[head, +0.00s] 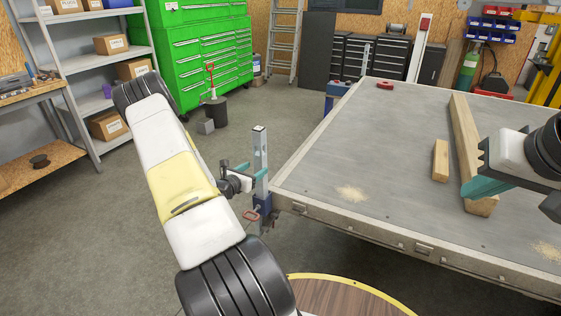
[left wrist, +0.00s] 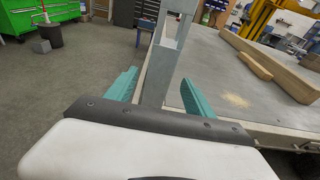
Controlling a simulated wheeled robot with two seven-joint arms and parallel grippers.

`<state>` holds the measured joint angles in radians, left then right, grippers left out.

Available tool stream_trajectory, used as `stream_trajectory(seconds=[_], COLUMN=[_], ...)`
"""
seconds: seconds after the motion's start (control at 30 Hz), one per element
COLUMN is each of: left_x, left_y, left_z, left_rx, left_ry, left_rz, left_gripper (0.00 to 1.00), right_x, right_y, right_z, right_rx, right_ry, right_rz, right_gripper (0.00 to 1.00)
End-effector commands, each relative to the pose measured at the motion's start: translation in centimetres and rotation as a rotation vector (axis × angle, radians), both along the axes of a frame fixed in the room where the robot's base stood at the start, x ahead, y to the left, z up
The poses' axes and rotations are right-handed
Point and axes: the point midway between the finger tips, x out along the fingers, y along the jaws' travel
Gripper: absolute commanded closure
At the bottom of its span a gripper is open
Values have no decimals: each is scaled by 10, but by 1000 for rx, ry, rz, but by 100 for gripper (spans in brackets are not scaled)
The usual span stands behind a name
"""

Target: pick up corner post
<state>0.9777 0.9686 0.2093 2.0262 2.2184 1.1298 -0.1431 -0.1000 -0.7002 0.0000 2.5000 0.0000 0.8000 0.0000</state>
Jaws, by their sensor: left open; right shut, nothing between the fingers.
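The corner post (head: 260,150) is a grey metal upright with an opening near its top. It stands upright at the near left corner of the trailer bed (head: 330,150), in a blue socket (head: 263,203). In the left wrist view the post (left wrist: 161,85) rises between the teal fingers of my left gripper (left wrist: 159,78). My left gripper (head: 251,180) is open, with one finger on either side of the post and gaps visible to both. The post's lower end is hidden in the wrist view. My right gripper (head: 482,188) is shut and empty by the long wooden beam.
A long wooden beam (head: 465,140) and a short wood block (head: 440,160) lie on the bed. A red item (head: 384,86) lies at its far edge. A red-handled clamp (head: 251,215) hangs near the socket.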

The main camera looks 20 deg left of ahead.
Motion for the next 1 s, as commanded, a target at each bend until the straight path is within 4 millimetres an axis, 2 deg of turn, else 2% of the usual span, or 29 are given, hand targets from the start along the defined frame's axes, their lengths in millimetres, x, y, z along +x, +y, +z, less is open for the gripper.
stream_trajectory(seconds=[0.17,0.67,0.93,0.97,1.0], left_x=[10,72,76,76,76], left_y=[-1,-5,-5,-5,-5], left_z=[-3,-16,-17,-17,-17], left_rx=[-1,0,-1,-1,-1], left_ry=[-1,0,2,1,1], left_rz=[-1,0,0,0,0], left_gripper=[38,38,38,40,48], right_x=[0,0,0,0,0], right_y=[0,0,0,0,0], right_z=[0,0,0,0,0], right_rx=[0,0,0,0,0], right_ry=[0,0,0,0,0], right_rz=[0,0,0,0,0], right_gripper=[100,100,100,100,100])
